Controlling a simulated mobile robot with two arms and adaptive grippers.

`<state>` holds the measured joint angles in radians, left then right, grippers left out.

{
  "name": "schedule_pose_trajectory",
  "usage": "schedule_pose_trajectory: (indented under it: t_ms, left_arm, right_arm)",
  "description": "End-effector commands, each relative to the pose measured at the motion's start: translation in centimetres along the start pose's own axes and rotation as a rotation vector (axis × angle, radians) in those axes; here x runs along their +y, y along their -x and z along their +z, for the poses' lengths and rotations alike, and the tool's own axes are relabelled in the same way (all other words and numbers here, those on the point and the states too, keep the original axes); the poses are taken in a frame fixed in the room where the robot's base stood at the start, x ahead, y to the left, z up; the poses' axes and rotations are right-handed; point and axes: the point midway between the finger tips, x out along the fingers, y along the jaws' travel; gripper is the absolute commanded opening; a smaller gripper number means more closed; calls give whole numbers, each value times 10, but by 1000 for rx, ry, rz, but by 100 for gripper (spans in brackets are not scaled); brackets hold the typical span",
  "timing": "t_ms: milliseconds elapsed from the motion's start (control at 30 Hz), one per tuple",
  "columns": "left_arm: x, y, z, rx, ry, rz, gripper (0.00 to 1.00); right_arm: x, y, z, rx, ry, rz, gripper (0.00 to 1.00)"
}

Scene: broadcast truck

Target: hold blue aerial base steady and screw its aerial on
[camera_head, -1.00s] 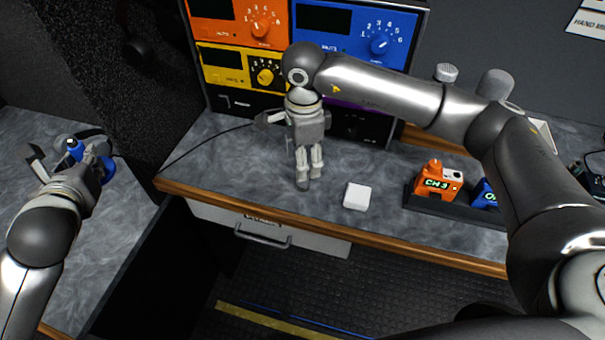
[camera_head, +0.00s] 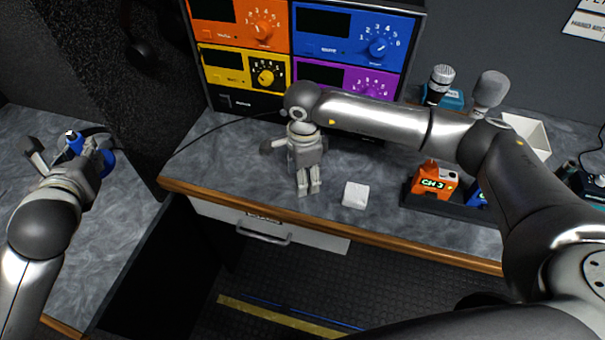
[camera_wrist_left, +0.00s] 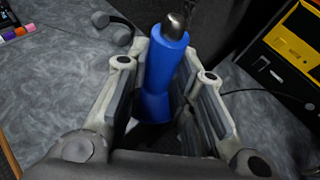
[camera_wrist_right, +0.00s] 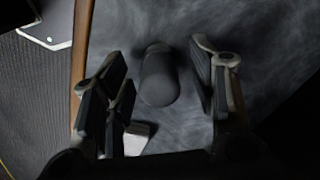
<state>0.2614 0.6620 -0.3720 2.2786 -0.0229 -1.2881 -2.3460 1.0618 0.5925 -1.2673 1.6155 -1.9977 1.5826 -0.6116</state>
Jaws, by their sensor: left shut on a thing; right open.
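The blue aerial base (camera_wrist_left: 160,75) stands between the fingers of my left gripper (camera_wrist_left: 165,105), which is shut on it. A bare metal tip shows at its top. In the head view my left gripper (camera_head: 68,158) holds the blue base (camera_head: 75,143) over the left counter. My right gripper (camera_head: 308,190) points down over the middle counter, its fingers open. In the right wrist view a dark, round-ended cylinder (camera_wrist_right: 159,78) lies between the open fingers of my right gripper (camera_wrist_right: 158,90). I cannot tell for certain whether it is the aerial. The head view does not show it clearly.
A white block (camera_head: 356,195) lies right of my right gripper. An orange pack (camera_head: 433,180) sits in a dark tray further right. Coloured rack units (camera_head: 350,35) stand behind. Microphones (camera_head: 440,82) stand behind my right arm. A dark gap separates the two counters.

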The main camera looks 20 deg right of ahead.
Motion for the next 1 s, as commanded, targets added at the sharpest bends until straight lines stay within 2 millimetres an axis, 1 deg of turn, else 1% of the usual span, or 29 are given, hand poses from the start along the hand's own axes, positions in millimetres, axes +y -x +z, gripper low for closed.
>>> schedule_pose_trajectory:
  t_ms: [233, 500, 567, 867, 1000]
  left_arm:
    - [0, 0, 1, -4, 0, 0, 0]
    - [0, 0, 1, -4, 0, 0, 0]
    - [0, 0, 1, -4, 0, 0, 0]
    - [0, 0, 0, -4, 0, 0, 0]
    - [0, -2, -4, -4, 0, 0, 0]
  right_arm:
    - [0, 0, 0, 0, 0, -1, 53]
    - [0, 0, 0, 0, 0, -1, 18]
    - [0, 0, 0, 0, 0, -1, 11]
    - [0, 1, 0, 0, 0, -1, 10]
    - [-1, 6, 0, -1, 0, -4, 10]
